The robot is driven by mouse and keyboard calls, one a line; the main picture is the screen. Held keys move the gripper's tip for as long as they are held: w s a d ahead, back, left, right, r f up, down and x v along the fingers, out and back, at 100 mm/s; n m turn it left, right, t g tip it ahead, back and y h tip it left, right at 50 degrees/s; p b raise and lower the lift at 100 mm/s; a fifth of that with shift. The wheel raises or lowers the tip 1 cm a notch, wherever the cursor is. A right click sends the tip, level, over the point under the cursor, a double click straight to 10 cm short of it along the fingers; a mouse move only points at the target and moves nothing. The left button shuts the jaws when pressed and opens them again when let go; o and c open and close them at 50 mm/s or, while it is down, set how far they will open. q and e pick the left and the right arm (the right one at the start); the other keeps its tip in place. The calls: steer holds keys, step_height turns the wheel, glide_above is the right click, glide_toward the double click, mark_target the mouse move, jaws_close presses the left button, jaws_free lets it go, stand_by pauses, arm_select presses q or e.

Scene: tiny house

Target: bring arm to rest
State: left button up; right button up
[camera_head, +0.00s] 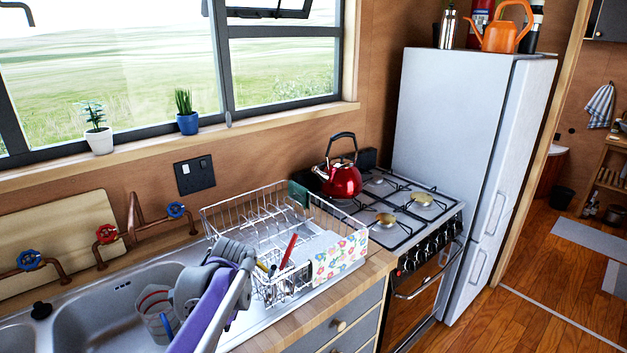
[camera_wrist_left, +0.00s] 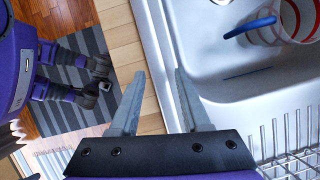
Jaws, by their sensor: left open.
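My left gripper (camera_wrist_left: 160,72) is open in the left wrist view, its two fingers apart with nothing between them. It is above the front of the counter, where the wooden edge meets the rim of the metal sink (camera_wrist_left: 215,60). In the head view my left arm (camera_head: 214,300), purple and grey, reaches up in front of the sink and the dish rack; its fingertips cannot be made out there. My right gripper cannot be identified in either view.
A wire dish rack (camera_head: 222,214) with utensils stands beside the sink. A striped cup (camera_head: 152,307) sits in the basin. A red kettle (camera_head: 341,180) stands on the gas stove (camera_head: 403,237), beside a white fridge (camera_head: 446,125). The wooden floor (camera_head: 540,290) at right is open.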

arm_select(q)
steer(key=s+d+f+n+t+h+p, duration=0.1)
steer(key=s+d+n+t+h+p, duration=0.1)
steer(key=s+n, duration=0.4)
steer(key=s+d+n+t+h+p, duration=0.2)
steer(key=s+n+t+p, duration=0.2)
steer(key=s, duration=0.8)
steer(key=shift+d+f+n+t, duration=0.35)
steer(key=shift+n+t, duration=0.35)
steer(key=shift+n, duration=0.3)
